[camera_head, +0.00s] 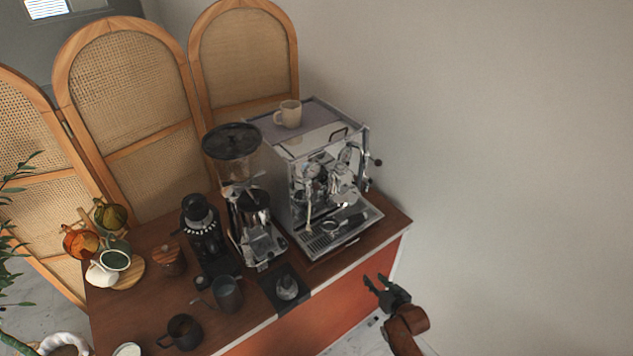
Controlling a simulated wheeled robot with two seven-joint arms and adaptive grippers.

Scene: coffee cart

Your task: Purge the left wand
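The chrome espresso machine (300,150) stands at the right end of the wooden cart. Its left steam wand (309,212) is a thin pale tube hanging at the left of the machine's front, above the drip tray (333,238). My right gripper (369,281) is in front of the cart at the lower right, apart from the machine and the wand. Its dark fingers are spread, with nothing between them. My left gripper does not show.
A grinder (249,220) with a dark hopper stands left of the machine. A smaller black grinder (203,235), a grey pitcher (228,294) and a dark mug (181,331) are further left. A beige cup (289,114) sits on the machine. The space right of the cart is clear.

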